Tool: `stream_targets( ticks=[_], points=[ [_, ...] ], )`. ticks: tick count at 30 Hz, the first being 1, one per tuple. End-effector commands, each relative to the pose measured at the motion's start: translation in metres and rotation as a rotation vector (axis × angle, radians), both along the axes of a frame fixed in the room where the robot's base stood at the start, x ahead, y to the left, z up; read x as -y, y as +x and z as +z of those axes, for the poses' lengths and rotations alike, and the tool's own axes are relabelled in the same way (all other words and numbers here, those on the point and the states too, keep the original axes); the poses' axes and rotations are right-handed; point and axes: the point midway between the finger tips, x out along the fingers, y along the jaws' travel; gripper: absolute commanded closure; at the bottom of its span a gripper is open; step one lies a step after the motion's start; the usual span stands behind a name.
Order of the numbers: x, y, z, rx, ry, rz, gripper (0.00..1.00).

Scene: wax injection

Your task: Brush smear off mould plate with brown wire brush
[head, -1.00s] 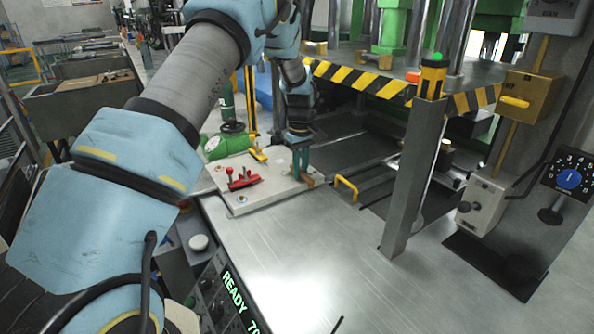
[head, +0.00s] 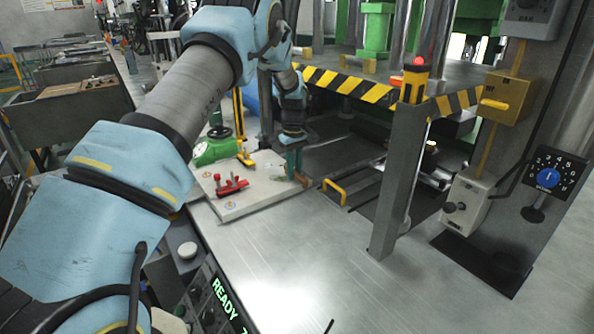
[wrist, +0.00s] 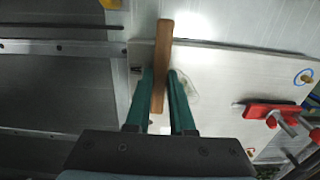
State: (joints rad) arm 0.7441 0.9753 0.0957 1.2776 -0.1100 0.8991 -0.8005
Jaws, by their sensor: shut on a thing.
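The brown wire brush (wrist: 163,50) is held upright in the picture between the green fingers of my gripper (wrist: 162,80) in the wrist view. In the head view my gripper (head: 294,160) is at the right end of the mould plate, with the brush (head: 301,180) just below it. The mould plate (head: 258,192) is a pale flat slab on the steel table; it also shows in the wrist view (wrist: 235,70). A faint pale smear (wrist: 189,86) shows on the plate just right of the fingers. Whether the bristles touch the plate is hidden.
A red clamp (head: 231,185) stands on the plate's left part. A green valve-like part (head: 212,148) and a yellow lever (head: 246,158) are behind it. A yellow handle (head: 334,190) and a grey post (head: 400,180) stand to the right. The front table is clear.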

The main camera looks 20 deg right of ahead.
Motion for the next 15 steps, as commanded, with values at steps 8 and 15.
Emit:
stream_targets(
  ticks=[8, 15],
  points=[
    [-0.024, -0.005, -0.002, -0.001, 0.002, 0.001, 1.00],
    [-0.033, -0.007, -0.004, -0.003, 0.003, 0.001, 1.00]
  ],
)
